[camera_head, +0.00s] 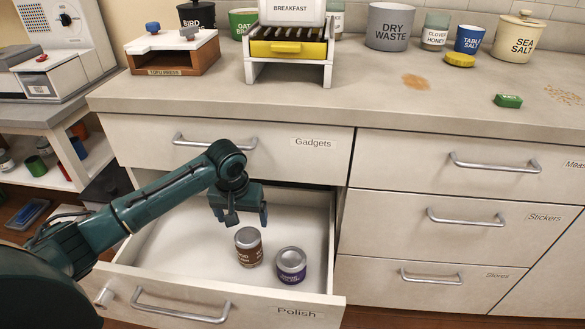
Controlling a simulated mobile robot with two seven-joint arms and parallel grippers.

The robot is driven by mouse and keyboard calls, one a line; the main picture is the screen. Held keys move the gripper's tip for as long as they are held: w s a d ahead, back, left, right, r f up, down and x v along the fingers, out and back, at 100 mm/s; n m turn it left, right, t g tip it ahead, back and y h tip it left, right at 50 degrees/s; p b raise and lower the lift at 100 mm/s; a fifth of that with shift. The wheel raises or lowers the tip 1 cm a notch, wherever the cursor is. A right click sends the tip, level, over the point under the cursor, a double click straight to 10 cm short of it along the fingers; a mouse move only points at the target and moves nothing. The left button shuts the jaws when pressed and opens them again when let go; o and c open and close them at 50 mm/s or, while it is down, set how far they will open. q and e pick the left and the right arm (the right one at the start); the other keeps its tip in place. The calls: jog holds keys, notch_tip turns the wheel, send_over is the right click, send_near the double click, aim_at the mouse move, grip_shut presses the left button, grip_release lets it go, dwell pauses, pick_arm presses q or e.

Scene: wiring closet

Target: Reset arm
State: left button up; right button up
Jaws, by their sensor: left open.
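My left arm (150,205), dark green, comes in from the left and reaches over the open Polish drawer (165,250). My left gripper (247,217) points down with its fingers apart and nothing visible between them. It is over the drawer, just above and behind a brown can (249,248). A purple jar (291,266) with a grey lid stands in the drawer to the right of the brown can. Both stand upright. I cannot tell how much gap there is between the fingers and the brown can. My right gripper is not in view.
The Gadgets drawer (235,150) above is shut, as are the drawers to the right. The countertop (350,85) carries a tofu press (172,52), a yellow-drawer stand (289,50), several labelled canisters and a green block (508,101). A low shelf unit stands at the left.

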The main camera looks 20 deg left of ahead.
pick_arm(q)
jog(key=shift+s+d+p, duration=0.15)
jog(key=shift+d+p, duration=0.25)
jog(key=shift+p, duration=0.05)
jog(key=s+d+r+m+t+h+p, duration=0.1)
jog(key=s+d+m+t+h+p, duration=0.15)
jog(key=d+p, duration=0.4)
jog(key=s+d+r+m+t+h+p, duration=0.1)
jog(key=s+d+r+m+p, duration=0.1)
jog(key=s+d+p, duration=0.35)
jog(key=s+d+r+m+t+p, duration=0.1)
jog(key=s+d+r+t+p, duration=0.2)
jog(key=s+r+p, duration=0.7)
notch_tip(320, 180, up, 2)
jog(key=shift+s+t+p, duration=0.2)
jog(key=shift+t+p, duration=0.6)
jog(key=shift+t, duration=0.45)
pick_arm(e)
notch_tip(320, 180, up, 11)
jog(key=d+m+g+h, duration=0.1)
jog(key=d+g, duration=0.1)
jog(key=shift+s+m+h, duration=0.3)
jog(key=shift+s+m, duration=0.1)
pick_arm(q)
jog(key=shift+d, duration=0.1)
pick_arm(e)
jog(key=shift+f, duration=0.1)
